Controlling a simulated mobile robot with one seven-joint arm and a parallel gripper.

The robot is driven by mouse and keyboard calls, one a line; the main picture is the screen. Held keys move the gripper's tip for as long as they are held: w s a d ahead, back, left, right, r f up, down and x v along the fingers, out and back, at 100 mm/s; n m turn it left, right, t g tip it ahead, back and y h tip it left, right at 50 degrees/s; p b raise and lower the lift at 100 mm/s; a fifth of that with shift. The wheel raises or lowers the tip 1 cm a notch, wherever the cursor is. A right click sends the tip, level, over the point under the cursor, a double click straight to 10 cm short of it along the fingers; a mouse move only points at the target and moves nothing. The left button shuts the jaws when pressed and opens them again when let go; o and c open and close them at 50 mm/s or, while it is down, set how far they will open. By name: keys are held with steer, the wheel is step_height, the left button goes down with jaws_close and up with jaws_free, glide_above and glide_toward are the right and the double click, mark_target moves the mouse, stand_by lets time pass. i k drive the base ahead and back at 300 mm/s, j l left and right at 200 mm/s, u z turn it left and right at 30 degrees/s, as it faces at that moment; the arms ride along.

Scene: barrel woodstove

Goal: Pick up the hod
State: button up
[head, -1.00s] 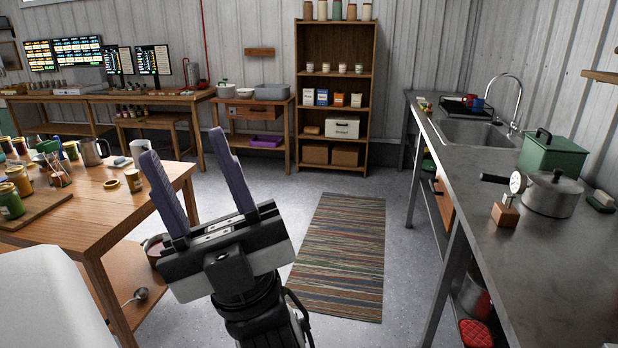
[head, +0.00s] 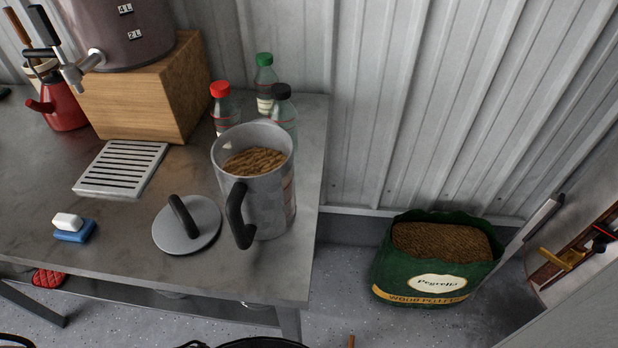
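A tall grey metal container with a black side handle, apparently the hod (head: 272,205), stands upright near the right end of the steel counter (head: 120,225). It is open at the top and holds brown wood pellets (head: 253,162). Its handle faces the front left. A round grey lid with a black grip (head: 198,232) lies on the counter just left of it. My gripper is not in view in the present head view.
Several bottles with red, green and black caps (head: 264,85) stand close behind the hod. A wooden block (head: 150,100) bears a dark urn (head: 125,30), with a drip grate (head: 122,168) in front. A green wood pellet bag (head: 385,270) stands on the floor at right.

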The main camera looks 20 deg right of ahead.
mark_target(252, 161)
steer(key=k+z, duration=0.15)
steer(key=z, duration=0.35)
steer(key=k+l+z, duration=0.15)
steer(key=z, duration=0.35)
steer(key=k+l+z, duration=0.1)
steer(key=z, duration=0.4)
steer(key=u, duration=1.35)
